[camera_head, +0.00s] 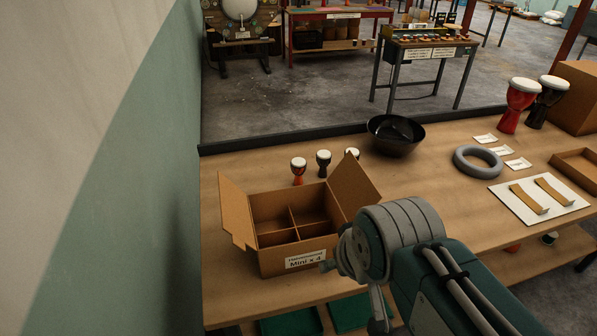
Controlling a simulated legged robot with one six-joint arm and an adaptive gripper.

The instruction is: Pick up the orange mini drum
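The orange mini drum (298,177) stands upright on the wooden workbench, just behind the open cardboard box. It has a white top and an orange-red body. A dark mini drum (323,167) stands to its right. A third mini drum (352,152) is mostly hidden behind the box's right flap, with its white top showing. My arm is in the lower right, in front of and right of the box. My gripper (379,310) is only partly seen below the arm's joint, away from the drums; its fingers cannot be made out.
The cardboard box (291,259), labelled "Mini x 4", has empty divided compartments and raised flaps. A black bowl (395,137), grey ring (478,161) and white board (540,200) lie to the right. Large red (517,108) and black drums stand farther right. A wall closes the left side.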

